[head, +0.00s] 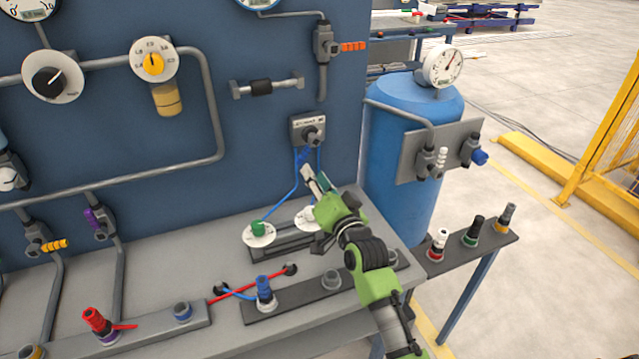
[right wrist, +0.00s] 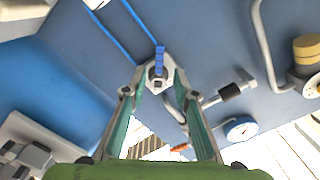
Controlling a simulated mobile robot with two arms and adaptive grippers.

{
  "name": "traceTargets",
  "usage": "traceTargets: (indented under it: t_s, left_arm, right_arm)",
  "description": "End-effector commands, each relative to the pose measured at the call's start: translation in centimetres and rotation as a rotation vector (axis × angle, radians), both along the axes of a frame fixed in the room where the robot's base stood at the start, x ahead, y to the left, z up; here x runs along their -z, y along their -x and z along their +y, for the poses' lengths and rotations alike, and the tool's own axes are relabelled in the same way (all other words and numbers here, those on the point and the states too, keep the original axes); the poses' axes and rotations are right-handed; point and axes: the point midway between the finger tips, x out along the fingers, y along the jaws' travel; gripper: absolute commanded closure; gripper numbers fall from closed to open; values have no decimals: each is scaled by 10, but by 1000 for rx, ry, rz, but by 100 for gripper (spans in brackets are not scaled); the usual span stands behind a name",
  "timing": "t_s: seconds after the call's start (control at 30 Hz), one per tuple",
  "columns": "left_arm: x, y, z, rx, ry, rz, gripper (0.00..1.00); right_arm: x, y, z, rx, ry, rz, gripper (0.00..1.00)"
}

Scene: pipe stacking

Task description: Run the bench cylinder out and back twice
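A grey hand valve (head: 308,130) with a knob or lever sits on the blue panel, and two blue hoses (head: 288,196) run down from it. They lead toward a dark fixture (head: 285,246) on the bench with two white round plates, one with a green knob (head: 258,229). This looks like the bench cylinder; its rod cannot be made out. My right gripper (head: 313,180) is just below the valve in the head view. In the right wrist view, its open fingers (right wrist: 159,92) stand apart, with a grey fitting with a blue part (right wrist: 159,62) beyond and between the tips. My left gripper is out of view.
Front rails hold a blue fitting (head: 264,292) and a red fitting (head: 97,322); a red hose (head: 245,287) lies between. A blue tank (head: 400,200) with a gauge (head: 442,66) stands right of the panel. A side shelf (head: 460,256) carries several fittings. Pipes and valves cover the panel.

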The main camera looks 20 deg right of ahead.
Motion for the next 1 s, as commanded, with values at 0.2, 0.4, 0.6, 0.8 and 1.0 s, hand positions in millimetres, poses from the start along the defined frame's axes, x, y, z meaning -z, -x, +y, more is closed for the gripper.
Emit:
traceTargets:
  t_s: [0.2,0.4,0.6,0.8,1.0]
  left_arm:
    - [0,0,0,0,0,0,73]
    - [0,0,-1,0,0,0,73]
    - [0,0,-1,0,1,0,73]
    - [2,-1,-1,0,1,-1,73]
    - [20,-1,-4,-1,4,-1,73]
  right_arm:
    - [1,22,-1,-1,-1,2,73]
    - [0,24,-1,0,-1,1,73]
    - [0,24,-1,0,-1,1,73]
    - [1,25,-2,2,-2,1,73]
    - [3,34,-12,6,6,-1,73]
